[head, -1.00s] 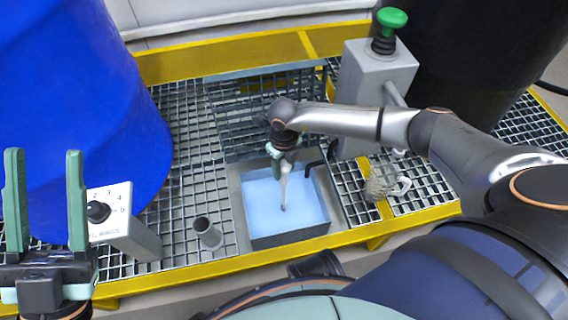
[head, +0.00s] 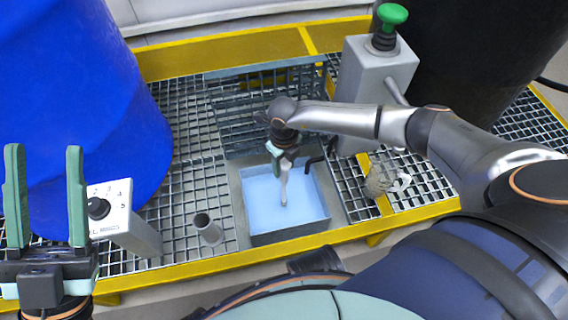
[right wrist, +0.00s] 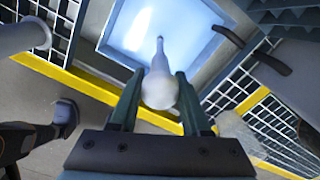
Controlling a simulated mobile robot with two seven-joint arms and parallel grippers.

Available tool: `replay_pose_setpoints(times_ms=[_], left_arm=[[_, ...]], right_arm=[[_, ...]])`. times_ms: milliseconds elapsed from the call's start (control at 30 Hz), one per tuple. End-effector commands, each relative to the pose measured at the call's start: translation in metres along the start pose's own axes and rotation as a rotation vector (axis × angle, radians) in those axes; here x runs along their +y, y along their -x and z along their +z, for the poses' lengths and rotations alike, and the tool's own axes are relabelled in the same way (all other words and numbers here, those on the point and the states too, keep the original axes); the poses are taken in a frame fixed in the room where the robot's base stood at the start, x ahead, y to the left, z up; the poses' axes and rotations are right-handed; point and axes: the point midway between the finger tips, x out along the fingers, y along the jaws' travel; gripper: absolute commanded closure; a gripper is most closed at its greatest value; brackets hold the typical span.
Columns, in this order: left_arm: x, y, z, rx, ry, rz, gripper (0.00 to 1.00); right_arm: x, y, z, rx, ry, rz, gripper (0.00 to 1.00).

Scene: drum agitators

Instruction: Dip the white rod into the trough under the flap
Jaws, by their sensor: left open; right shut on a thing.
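The white rod (head: 284,188) points down over the trough (head: 290,238), which holds pale blue liquid. My right gripper (head: 278,158) is shut on the rod's upper end, above the trough. In the right wrist view the rod (right wrist: 160,58) shows between the fingers, its thick rounded end nearest the camera and its thin end over the liquid. I cannot tell whether the tip touches the liquid. The flap, a grey grating (head: 265,75), stands raised behind the trough. My left gripper (head: 45,152) is open and empty at the far left.
A post with a green button (head: 392,16) stands right of the flap. A dial box (head: 122,215) and a short grey tube (head: 207,229) stand left of the trough. A blue drum (head: 80,110) fills the left. A brush-like thing (head: 378,182) lies on the right grating.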

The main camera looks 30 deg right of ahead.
Motion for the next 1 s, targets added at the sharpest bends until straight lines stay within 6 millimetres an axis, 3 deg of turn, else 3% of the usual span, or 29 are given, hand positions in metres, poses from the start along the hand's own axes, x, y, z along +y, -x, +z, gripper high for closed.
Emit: replay_pose_setpoints(times_ms=[267, 1000], left_arm=[[-0.002, -0.003, -0.003, 0.000, 0.003, 0.000, 0.50], [-0.050, -0.073, -0.088, 0.062, -0.024, -0.018, 0.50]], right_arm=[[0.000, 0.006, 0.000, -0.001, 0.000, 0.001, 1.00], [0.000, 0.124, 0.000, 0.000, -0.001, 0.000, 1.00]])
